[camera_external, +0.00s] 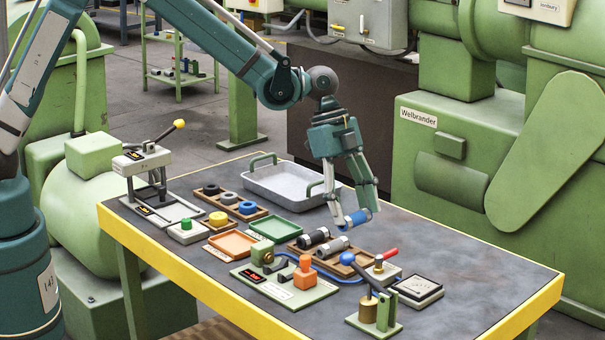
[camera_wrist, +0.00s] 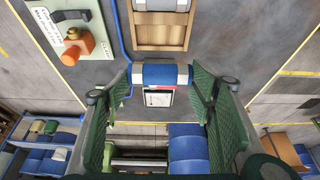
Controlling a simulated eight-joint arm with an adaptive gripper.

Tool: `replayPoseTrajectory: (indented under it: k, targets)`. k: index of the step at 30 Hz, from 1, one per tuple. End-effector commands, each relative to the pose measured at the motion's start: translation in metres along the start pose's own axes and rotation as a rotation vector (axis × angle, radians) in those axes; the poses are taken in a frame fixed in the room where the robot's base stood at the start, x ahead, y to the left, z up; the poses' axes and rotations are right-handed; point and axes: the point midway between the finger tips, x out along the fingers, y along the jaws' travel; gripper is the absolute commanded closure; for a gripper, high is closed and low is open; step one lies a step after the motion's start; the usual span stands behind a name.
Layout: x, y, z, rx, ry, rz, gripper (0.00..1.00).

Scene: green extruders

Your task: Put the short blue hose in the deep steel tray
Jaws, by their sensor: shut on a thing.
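The short blue hose (camera_external: 357,218) is a small blue cylinder with a pale end. My gripper (camera_external: 352,219) is shut on it, and the hose looks slightly above the table behind the wooden rack. In the wrist view the hose (camera_wrist: 160,75) lies crosswise between the two green fingers of my gripper (camera_wrist: 162,80). The deep steel tray (camera_external: 285,201) is a grey metal tray with green handles at the back of the table. It is to the left of my gripper and its visible inside looks empty. I cannot make out the tray in the wrist view.
The wooden rack (camera_external: 362,264) holds dark and silver cylinders, close in front of my gripper. Small orange and green trays lie left. The table's right part is clear.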

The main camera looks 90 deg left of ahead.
Motion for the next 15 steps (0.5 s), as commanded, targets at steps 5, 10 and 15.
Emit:
replayPoseTrajectory:
  k: [5, 10, 15]
  targets:
    - [0.0, 0.0, 0.0, 0.0, 0.0, 0.0, 0.58]
    - [-0.002, -0.003, 0.004, -0.004, 0.0, -0.002, 0.58]
    - [-0.007, -0.014, 0.017, -0.019, 0.0, -0.007, 0.58]
